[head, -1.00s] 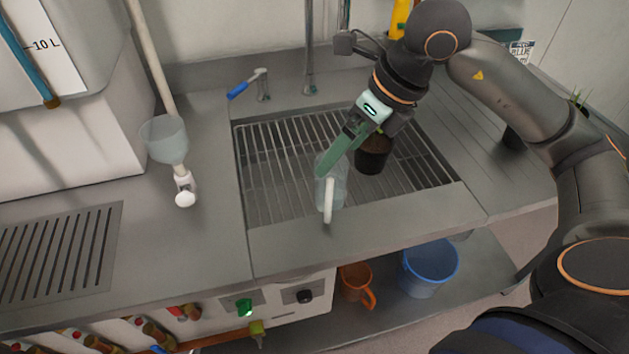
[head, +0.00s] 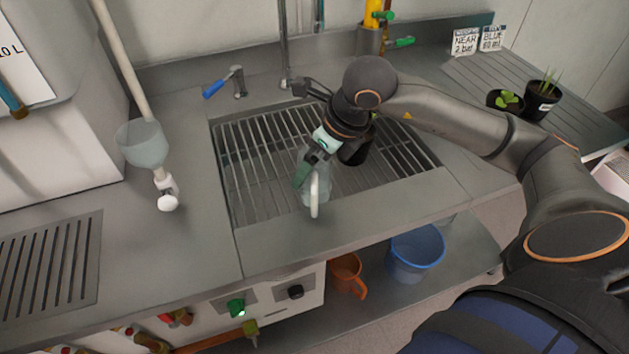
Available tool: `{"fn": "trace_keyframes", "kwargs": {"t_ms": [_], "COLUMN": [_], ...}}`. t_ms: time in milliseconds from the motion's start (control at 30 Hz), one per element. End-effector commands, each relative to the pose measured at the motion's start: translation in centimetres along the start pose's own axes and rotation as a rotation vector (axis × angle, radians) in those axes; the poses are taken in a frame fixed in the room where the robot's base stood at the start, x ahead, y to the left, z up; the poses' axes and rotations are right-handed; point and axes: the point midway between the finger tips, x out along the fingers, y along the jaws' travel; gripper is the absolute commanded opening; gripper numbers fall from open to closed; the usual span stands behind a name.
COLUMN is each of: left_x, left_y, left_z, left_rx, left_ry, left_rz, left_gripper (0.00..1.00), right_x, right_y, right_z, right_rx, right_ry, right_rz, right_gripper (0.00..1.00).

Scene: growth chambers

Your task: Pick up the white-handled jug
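The white-handled jug (head: 315,196) stands on the sink's metal grate near its front edge, clear-bodied, with its white handle facing me. My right gripper (head: 302,176), with green fingers, is low at the jug, over its rim and left side. The fingers overlap the jug in this view. I cannot tell whether they are closed on it or how far apart they are. The jug's far side is partly hidden by the gripper. My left gripper is not in view.
A dark pot (head: 355,151) stands on the grate (head: 250,160) just behind my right gripper. A tap pipe (head: 284,45) rises behind the sink. A funnel (head: 142,146) is at left. Two plant pots (head: 541,106) stand at right. A blue bucket (head: 416,255) and an orange jug (head: 346,275) sit below.

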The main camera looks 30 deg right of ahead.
Motion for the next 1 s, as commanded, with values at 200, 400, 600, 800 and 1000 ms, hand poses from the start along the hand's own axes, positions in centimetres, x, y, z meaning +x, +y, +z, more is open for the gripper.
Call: {"fn": "trace_keyframes", "kwargs": {"t_ms": [200, 400, 600, 800, 1000], "left_x": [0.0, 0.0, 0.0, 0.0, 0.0], "left_y": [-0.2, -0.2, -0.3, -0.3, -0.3], "left_z": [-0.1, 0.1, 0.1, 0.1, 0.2], "left_rx": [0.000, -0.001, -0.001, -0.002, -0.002], "left_ry": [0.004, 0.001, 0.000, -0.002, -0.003], "left_rz": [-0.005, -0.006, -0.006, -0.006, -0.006], "left_gripper": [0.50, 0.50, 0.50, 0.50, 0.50], "right_x": [1.8, 1.8, 1.8, 1.7, 1.7], "right_y": [-0.1, -0.1, -0.1, -0.1, -0.1], "right_z": [0.0, 0.0, 0.0, 0.1, 0.1], "right_rx": [0.001, 0.001, 0.001, 0.001, 0.001], "right_ry": [-0.001, -0.001, -0.001, -0.001, -0.001], "right_rz": [-0.001, -0.001, -0.001, -0.001, -0.001], "right_gripper": [1.00, 0.99, 0.76, 0.54, 0.31]}}
